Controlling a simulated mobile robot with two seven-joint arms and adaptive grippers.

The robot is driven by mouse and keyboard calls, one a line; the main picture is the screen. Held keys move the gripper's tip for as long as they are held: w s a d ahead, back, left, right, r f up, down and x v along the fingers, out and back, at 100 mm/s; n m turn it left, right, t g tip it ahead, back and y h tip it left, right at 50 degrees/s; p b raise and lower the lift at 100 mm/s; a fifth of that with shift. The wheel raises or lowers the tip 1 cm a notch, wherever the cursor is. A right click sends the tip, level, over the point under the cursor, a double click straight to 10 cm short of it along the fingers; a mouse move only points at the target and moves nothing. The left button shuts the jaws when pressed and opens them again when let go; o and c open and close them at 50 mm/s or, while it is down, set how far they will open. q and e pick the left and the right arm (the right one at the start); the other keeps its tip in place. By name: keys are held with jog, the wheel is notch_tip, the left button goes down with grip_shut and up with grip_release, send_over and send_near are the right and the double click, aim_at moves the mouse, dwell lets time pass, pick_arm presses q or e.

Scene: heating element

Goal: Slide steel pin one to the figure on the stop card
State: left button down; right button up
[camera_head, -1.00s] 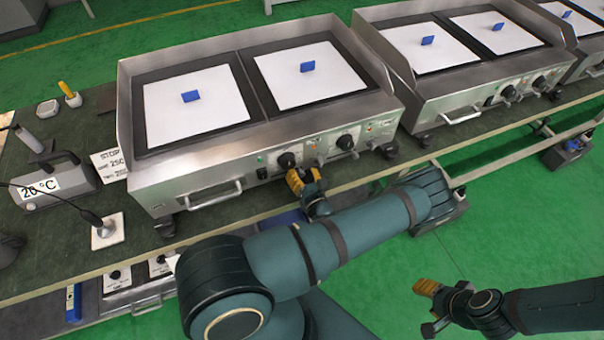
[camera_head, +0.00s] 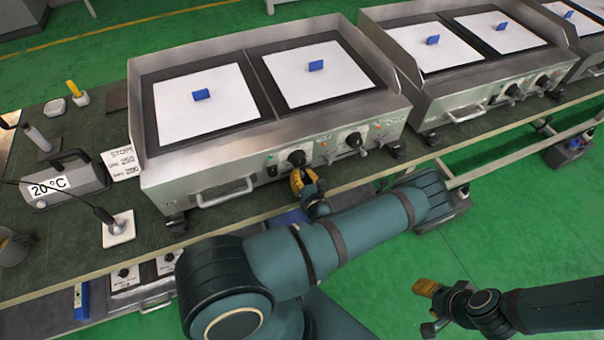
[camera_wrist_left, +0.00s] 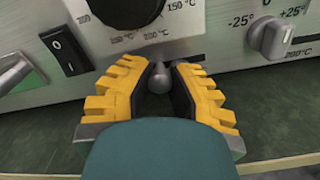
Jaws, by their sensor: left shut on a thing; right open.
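The stop card (camera_head: 122,163) stands left of the nearest griddle and reads 250 for one and 200 for two. My left gripper (camera_head: 304,182) is at that griddle's front panel, just below the left black dial (camera_head: 297,157). In the left wrist view, its yellow fingers (camera_wrist_left: 158,95) are closed on a rounded steel pin (camera_wrist_left: 160,78) under the dial (camera_wrist_left: 128,12). The printed 200 °C lies just above the pin; the 150 °C is further up to the right. The pin's inner end is hidden. My right gripper (camera_head: 428,308) is open and empty over the green floor.
A black rocker switch (camera_wrist_left: 64,48) is left of my left fingers and a grey knob (camera_wrist_left: 270,38) is right. A handle (camera_head: 220,193) juts from the griddle's front. A 20 °C meter (camera_head: 66,180) and a probe on a white plate (camera_head: 118,230) stand on the bench.

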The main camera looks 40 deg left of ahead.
pick_arm(q)
jog(key=shift+s+a+r, duration=0.15)
jog(key=shift+s+a, duration=0.1)
jog(key=shift+s, duration=0.1)
jog(key=shift+w, duration=0.1)
jog(key=c, duration=0.9)
grip_release()
jog(key=shift+o, duration=0.2)
jog(key=shift+d, duration=0.1)
jog(key=shift+d, duration=0.1)
jog(key=v, duration=1.2)
